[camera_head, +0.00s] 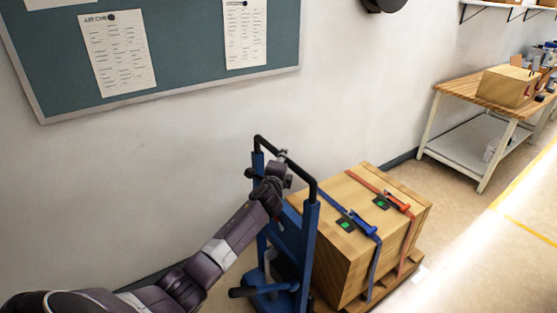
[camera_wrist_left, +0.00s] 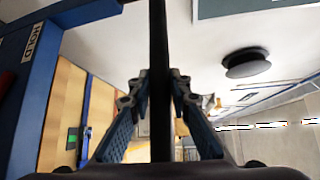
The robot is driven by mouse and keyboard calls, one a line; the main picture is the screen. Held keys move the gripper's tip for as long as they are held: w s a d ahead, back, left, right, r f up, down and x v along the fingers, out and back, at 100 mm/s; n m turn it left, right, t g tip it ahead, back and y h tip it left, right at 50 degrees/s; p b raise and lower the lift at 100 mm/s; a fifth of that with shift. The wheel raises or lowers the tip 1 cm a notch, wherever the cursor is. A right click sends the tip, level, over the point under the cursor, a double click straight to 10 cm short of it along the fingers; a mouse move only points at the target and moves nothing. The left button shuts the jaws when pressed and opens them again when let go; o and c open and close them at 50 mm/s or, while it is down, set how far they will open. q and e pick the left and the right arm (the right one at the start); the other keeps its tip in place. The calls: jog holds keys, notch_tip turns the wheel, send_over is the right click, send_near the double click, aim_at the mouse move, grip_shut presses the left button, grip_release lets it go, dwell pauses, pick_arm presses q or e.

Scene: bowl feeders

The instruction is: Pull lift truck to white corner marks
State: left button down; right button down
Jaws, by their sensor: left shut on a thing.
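The blue lift truck (camera_head: 308,245) stands upright near the wall, with a black handle bar (camera_head: 300,168) across its top. My left gripper (camera_head: 282,157) is at this bar. In the left wrist view the bar (camera_wrist_left: 159,40) runs between the two fingers of the gripper (camera_wrist_left: 160,95), which are shut around it. A blue post of the truck marked HOLD (camera_wrist_left: 35,60) also shows there. A small white patch (camera_head: 419,274) lies on the floor by the pallet; I cannot tell if it is a corner mark. My right gripper is not in view.
A wooden crate (camera_head: 335,235) with blue and orange straps sits on a pallet (camera_head: 408,272) beside the truck. A workbench (camera_head: 455,90) stands at the back right. The wall with a board (camera_head: 190,45) is close behind. Open floor with yellow lines (camera_head: 530,231) lies at the right.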

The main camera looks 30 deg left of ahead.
pick_arm(q)
jog(key=shift+w+d, duration=0.3)
jog(key=shift+w, duration=0.2)
jog(key=shift+w+d, duration=0.25)
jog(key=shift+w, duration=0.2)
jog(key=c, duration=2.1)
grip_release()
jog(key=shift+w+f, duration=0.1)
jog(key=shift+o, duration=1.3)
jog(key=shift+s, duration=0.2)
jog(key=shift+o, duration=0.4)
jog(key=shift+s+r, duration=0.3)
jog(key=shift+s, duration=0.15)
jog(key=shift+a+f, duration=0.1)
jog(key=shift+f, duration=0.2)
jog(key=v, duration=1.2)
jog(key=shift+r, duration=0.25)
jog(key=shift+c, duration=0.2)
